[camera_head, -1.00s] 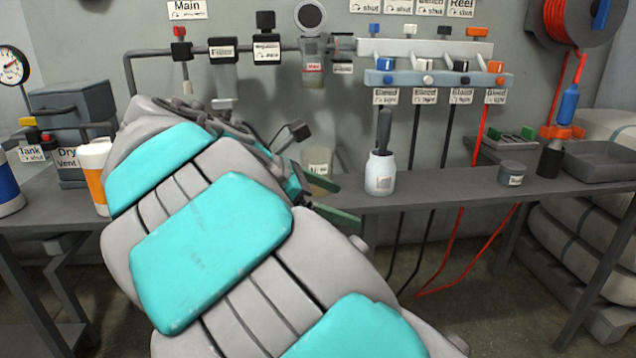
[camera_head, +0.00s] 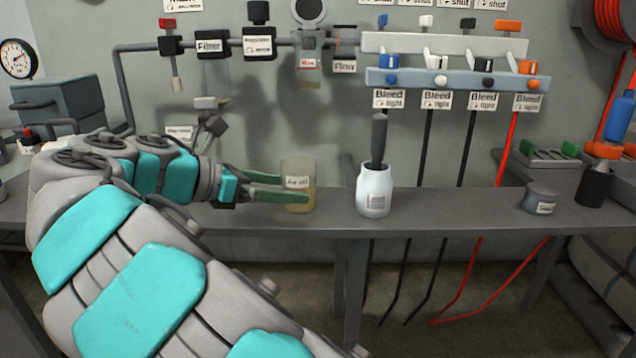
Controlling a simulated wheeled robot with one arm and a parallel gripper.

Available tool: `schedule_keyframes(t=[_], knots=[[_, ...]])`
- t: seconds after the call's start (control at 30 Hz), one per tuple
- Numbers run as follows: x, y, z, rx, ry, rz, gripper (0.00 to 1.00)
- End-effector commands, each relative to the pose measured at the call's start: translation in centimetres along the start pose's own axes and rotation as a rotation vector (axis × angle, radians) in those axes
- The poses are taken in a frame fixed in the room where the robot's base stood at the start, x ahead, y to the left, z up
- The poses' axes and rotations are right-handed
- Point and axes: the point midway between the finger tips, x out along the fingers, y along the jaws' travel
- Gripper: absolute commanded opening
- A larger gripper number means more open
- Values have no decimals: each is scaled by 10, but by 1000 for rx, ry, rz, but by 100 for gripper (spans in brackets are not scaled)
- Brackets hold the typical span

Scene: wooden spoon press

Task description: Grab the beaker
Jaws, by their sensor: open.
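The beaker (camera_head: 299,172) is a yellowish, see-through cup with a white label, upright on the grey bench. My gripper (camera_head: 281,188) comes in from the left with its green fingers open. One finger reaches the back left of the beaker and the other crosses low over its near side. The beaker appears to be at least partly between the fingertips. I cannot tell whether either finger touches it.
A white jar (camera_head: 374,190) with a dark handle standing in it is just right of the beaker. A small grey tin (camera_head: 541,198) is farther right. Valves and a pipe manifold (camera_head: 445,45) hang on the wall above the bench (camera_head: 450,212).

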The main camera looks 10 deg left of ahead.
Motion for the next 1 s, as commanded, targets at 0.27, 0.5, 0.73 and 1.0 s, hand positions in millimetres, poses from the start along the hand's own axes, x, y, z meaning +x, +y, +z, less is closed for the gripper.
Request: schedule_keyframes(t=[0.27, 0.5, 0.73, 1.0], knots=[[25, -1, 0, 0, 0, -4, 100], [47, 4, 1, 0, 0, 1, 100], [76, 5, 2, -2, -1, -2, 100], [77, 5, 3, 0, -1, 1, 94]])
